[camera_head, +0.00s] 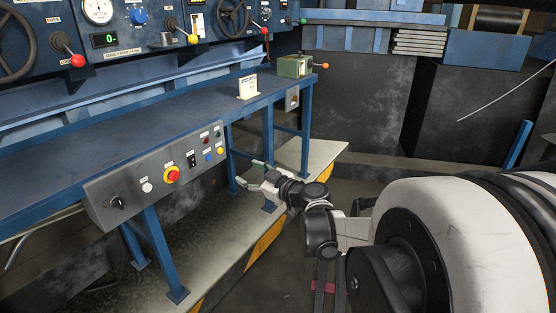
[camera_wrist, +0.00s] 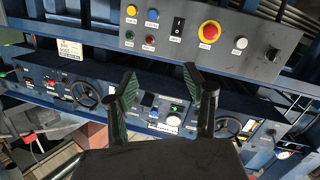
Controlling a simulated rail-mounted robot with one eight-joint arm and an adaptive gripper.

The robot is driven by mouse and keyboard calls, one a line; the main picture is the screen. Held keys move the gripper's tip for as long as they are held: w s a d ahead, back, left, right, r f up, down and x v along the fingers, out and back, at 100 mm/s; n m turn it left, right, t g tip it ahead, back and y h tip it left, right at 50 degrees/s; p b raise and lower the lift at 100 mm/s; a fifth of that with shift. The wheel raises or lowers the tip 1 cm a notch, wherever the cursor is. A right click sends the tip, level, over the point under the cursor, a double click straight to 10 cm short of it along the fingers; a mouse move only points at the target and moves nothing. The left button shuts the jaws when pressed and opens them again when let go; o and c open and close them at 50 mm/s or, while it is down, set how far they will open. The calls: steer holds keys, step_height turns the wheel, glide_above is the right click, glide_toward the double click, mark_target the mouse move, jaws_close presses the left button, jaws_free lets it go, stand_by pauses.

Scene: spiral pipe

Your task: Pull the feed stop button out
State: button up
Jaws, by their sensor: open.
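A red mushroom button on a yellow ring (camera_head: 172,174) sits on the sloped grey control panel (camera_head: 140,204) at the front edge of the blue workbench. It also shows in the wrist view (camera_wrist: 209,31), near the top of an upside-down picture. It looks like the stop button, but its label is too small to read. My gripper (camera_head: 251,174) is open and empty, to the right of the panel and apart from it. In the wrist view its two dark fingers (camera_wrist: 160,77) are spread, with the button beyond and up-right of them.
The panel also carries a white button (camera_head: 147,187), a black knob (camera_head: 117,202), a black rocker switch (camera_head: 192,159) and several small coloured buttons. Blue bench legs (camera_head: 163,255) stand below. A small green box (camera_head: 294,66) and a sign (camera_head: 247,87) stand on the bench top.

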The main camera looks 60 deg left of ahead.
mark_target(175, 176)
steer(key=s+a+f+n+g, duration=0.1)
steer(key=s+a+f+g, duration=0.15)
steer(key=s, duration=0.45)
steer(key=s+a+f+n+g, duration=0.1)
steer(key=s+a+f, duration=0.2)
steer(key=s, duration=0.4)
steer(key=b+x, duration=0.3)
steer(key=x, duration=1)
steer(key=shift+w+a+f, duration=0.1)
steer(key=shift+w+a, duration=0.05)
steer(key=shift+w, duration=0.1)
